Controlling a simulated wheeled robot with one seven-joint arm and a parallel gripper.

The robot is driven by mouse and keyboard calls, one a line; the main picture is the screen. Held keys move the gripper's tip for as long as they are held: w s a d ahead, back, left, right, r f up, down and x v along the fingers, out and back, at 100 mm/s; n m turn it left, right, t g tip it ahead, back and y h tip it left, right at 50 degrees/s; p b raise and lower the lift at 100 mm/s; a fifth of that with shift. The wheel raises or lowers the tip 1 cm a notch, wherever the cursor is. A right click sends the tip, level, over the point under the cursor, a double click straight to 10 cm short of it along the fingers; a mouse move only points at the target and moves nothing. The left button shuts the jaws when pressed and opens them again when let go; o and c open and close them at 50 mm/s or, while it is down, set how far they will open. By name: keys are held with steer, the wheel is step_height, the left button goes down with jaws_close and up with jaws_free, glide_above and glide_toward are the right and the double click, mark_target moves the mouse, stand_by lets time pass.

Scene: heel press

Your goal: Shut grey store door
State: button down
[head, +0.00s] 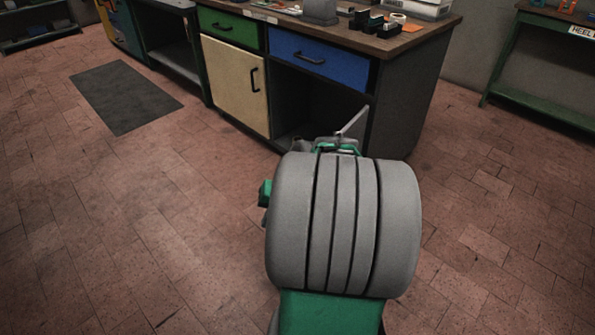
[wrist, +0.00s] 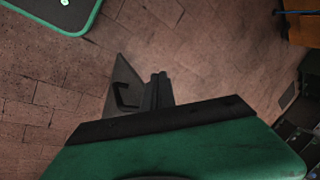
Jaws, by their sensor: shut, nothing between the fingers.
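The grey store door (head: 352,122) stands open at the bay under the blue drawer. In the head view only a pale sliver of it shows above my arm; the rest is hidden. In the wrist view the grey door (wrist: 124,76) shows as a narrow slanted panel with a black bar handle (wrist: 122,98). My gripper (wrist: 158,77) is shut and empty, its dark fingers close together just right of the door panel in that view. I cannot tell whether they touch it. In the head view my arm hides most of the gripper.
The bench has a blue drawer (head: 318,60), a green drawer (head: 229,28) and a closed cream door (head: 236,84). Small items lie on its brown top (head: 395,44). A dark mat (head: 126,97) lies on the left. A green-framed table (head: 545,100) stands right. Tiled floor is clear on both sides.

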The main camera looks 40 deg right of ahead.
steer(key=s+d+r+m+t+p, duration=0.3)
steer(key=s+d+m, duration=0.1)
steer(key=d, duration=0.4)
steer(key=s+d+r+m+t+p, duration=0.25)
steer(key=s+d, duration=0.25)
steer(key=d, duration=0.3)
steer(key=w+a+f+b, duration=0.1)
steer(key=w+f, duration=0.2)
steer(key=w, duration=0.2)
steer(key=w+a+f+h+b, duration=0.1)
steer(key=w+f+b, duration=0.1)
steer(key=w, duration=0.4)
steer(key=shift+w+a+f+m, duration=0.25)
steer(key=shift+a+f+m, duration=0.1)
steer(key=shift+f, duration=0.25)
steer(key=shift+g, duration=0.25)
